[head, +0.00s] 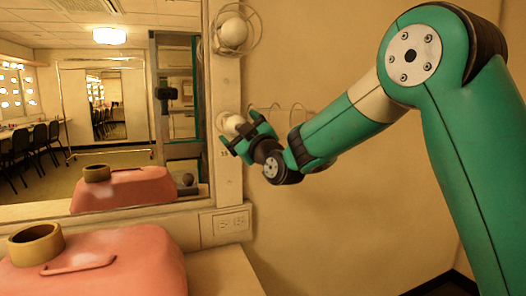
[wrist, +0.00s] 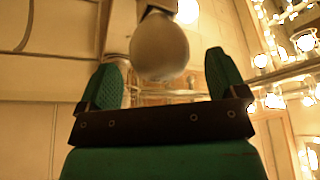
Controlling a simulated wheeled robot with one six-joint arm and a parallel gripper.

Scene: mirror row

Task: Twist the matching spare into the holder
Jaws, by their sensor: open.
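A round pale bulb (head: 234,124) sits at the lower place on the mirror's light strip, partly hidden by my gripper (head: 239,129). In the wrist view the bulb (wrist: 160,47) is large, dull and unlit, its base end towards the strip at the top. My gripper (wrist: 163,66) is open, with one green finger on each side of the bulb and visible gaps between. I cannot tell how far the bulb is seated; its holder is mostly hidden. A second bulb (head: 233,32) sits higher on the strip inside a wire cage.
A mirror (head: 105,130) fills the left side and reflects the room. A pink case (head: 120,270) with a tape roll (head: 35,243) on it stands at lower left. A wire rack (head: 290,113) is on the wall behind my gripper. An outlet (head: 229,222) is below the strip.

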